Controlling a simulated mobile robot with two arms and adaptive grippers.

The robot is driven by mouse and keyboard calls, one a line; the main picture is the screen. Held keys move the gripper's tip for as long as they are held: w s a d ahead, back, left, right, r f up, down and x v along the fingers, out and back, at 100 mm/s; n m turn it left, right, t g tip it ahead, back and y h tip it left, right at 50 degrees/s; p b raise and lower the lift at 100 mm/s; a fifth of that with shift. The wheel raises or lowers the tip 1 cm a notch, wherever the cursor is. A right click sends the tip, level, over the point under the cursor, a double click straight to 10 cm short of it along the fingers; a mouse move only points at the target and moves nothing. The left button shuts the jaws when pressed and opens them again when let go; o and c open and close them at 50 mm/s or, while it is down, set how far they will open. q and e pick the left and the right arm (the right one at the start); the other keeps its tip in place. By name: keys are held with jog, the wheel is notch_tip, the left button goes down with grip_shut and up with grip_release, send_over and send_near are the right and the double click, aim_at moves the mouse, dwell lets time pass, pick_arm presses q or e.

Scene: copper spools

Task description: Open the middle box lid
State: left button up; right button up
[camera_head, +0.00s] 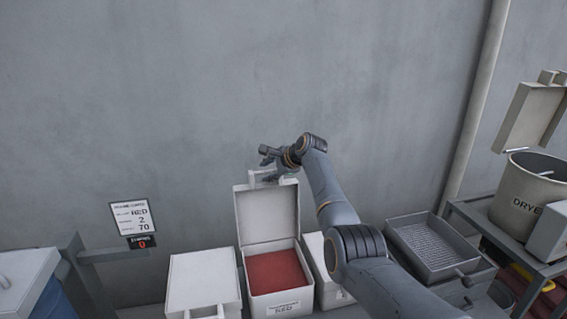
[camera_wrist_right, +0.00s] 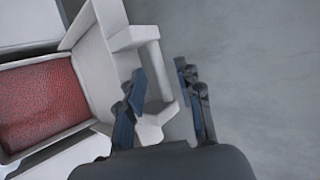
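A white handle (camera_head: 256,178) sits on the lid's top edge. My right gripper (camera_head: 265,164) is at this handle, its fingers spread apart. In the right wrist view the lid (camera_wrist_right: 108,42) stands beside the red-filled box, and the handle (camera_wrist_right: 166,75) reaches between the fingers of my right gripper (camera_wrist_right: 162,95). A gap shows between handle and right finger. Contact with the left finger cannot be told. My left gripper is not in view.
A closed white box (camera_head: 203,280) stands left of the middle box and another (camera_head: 322,262) right of it, partly behind my arm. A grey tray (camera_head: 432,246) and a dryer drum (camera_head: 530,195) are on the right. A sign (camera_head: 133,217) hangs on the wall.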

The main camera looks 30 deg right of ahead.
jog(key=v, duration=0.9)
jog(key=shift+r, duration=0.2)
jog(key=shift+s, duration=0.15)
